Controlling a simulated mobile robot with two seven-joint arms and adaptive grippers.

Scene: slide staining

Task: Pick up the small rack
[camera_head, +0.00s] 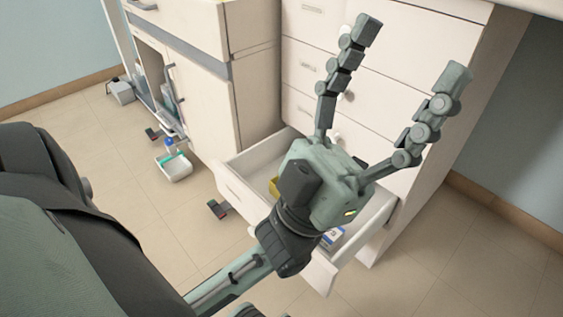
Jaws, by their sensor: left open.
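My left gripper (410,52) is open, with its two fingers spread wide and pointing up in front of the white drawer cabinet. Nothing is between the fingers. Its palm and wrist are above an open bottom drawer (238,186) and hide much of its inside. I cannot pick out the small rack for sure. Two small dark pieces with red and green parts lie on the floor, one near the cabinet (218,208) and one farther back (154,134); I cannot tell what they are. My right gripper is not in view.
In the drawer, a yellow thing (273,187) and a blue-and-white box (332,236) partly show. A white tray (176,170) with a teal item is on the floor, near a blue-topped bottle (169,146). A grey box (121,92) stands farther back. Floor at right is clear.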

